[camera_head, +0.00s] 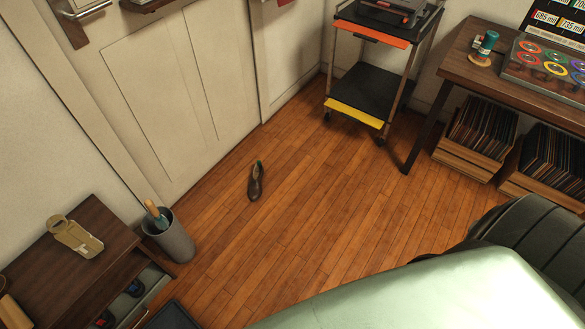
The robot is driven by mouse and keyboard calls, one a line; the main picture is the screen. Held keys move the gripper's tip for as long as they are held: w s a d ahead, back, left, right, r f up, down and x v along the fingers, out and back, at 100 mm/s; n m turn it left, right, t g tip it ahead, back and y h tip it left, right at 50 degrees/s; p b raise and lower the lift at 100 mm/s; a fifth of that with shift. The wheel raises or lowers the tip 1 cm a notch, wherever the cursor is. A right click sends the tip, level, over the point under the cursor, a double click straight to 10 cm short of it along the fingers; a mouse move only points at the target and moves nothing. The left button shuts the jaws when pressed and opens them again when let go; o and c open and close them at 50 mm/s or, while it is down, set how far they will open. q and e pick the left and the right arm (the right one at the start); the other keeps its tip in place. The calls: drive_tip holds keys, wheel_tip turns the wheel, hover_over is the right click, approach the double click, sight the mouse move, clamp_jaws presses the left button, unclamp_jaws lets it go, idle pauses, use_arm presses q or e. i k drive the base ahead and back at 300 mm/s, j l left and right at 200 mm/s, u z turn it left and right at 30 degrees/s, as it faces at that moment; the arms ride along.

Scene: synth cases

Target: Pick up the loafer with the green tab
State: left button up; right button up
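A dark brown loafer (256,183) with a green tab at its far end lies on the wooden floor. It stands alone in front of the pale door, left of the picture's middle. No other shoe is near it on the floor. Neither my left nor my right gripper shows in the head view.
A grey bin (172,240) and a dark wooden bench (98,215) stand at the left. A wheeled cart (365,92) stands at the back. A wooden table (470,68) with record crates (462,160) below is at the right. A pale green surface (440,300) fills the bottom right. Floor around the loafer is clear.

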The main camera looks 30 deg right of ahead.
sight(255, 189)
drive_tip(key=z, duration=0.55)
drive_tip(key=i+l+u, duration=0.15)
drive_tip(key=i+l, duration=0.65)
drive_tip(key=l, duration=0.15)
